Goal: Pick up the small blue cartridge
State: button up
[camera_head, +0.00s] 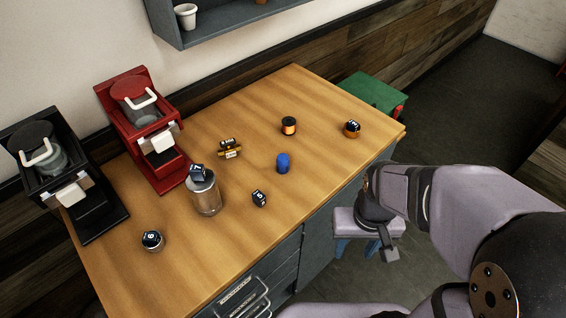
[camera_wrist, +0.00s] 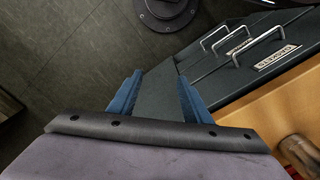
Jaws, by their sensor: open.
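The small blue cartridge (camera_head: 283,163) stands upright on the wooden table, near the table's right-hand edge. My gripper (camera_head: 356,248) hangs beyond that edge, to the right of and lower in the picture than the cartridge, clear of it. In the wrist view my gripper (camera_wrist: 159,78) shows two blue fingers spread apart with nothing between them. The cartridge does not show in the wrist view.
An orange-and-black spool (camera_head: 289,126) and several small black numbered pieces lie around the cartridge. Red (camera_head: 147,125) and black (camera_head: 62,170) brewers stand at the back. Drawer handles (camera_wrist: 250,50) project from the cabinet.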

aim_at(282, 164)
jog(key=shift+o, duration=0.5)
